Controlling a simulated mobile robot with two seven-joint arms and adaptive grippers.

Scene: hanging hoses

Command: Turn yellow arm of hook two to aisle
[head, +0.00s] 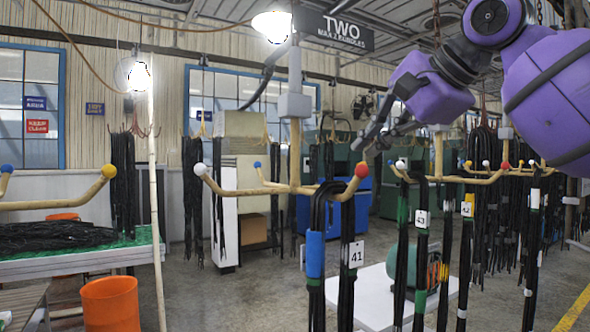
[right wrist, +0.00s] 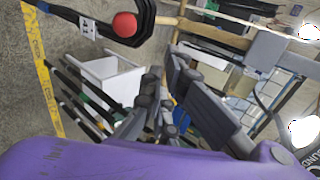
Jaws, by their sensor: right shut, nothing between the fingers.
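Hook two hangs below the TWO sign (head: 335,30). Its wooden arms spread from the post (head: 295,150), with a white tip (head: 200,169) at left, a blue tip (head: 257,164) behind and a red tip (head: 361,170) at right. I cannot make out a yellow tip on this hook. Black hoses with tag 41 (head: 356,254) hang on the red-tipped arm. My right gripper (head: 368,137) is shut and empty, just above and beside the red tip. In the right wrist view, the red tip (right wrist: 124,24) shows beyond the fingers. My left gripper is out of view.
Another hook at left ends in a yellow tip (head: 109,171). More hooks with hanging hoses, one tagged 43 (head: 421,219), crowd the right. A pale post (head: 155,200), an orange bin (head: 110,303) and a green-topped table (head: 80,250) stand at left. A white platform (head: 375,292) lies below.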

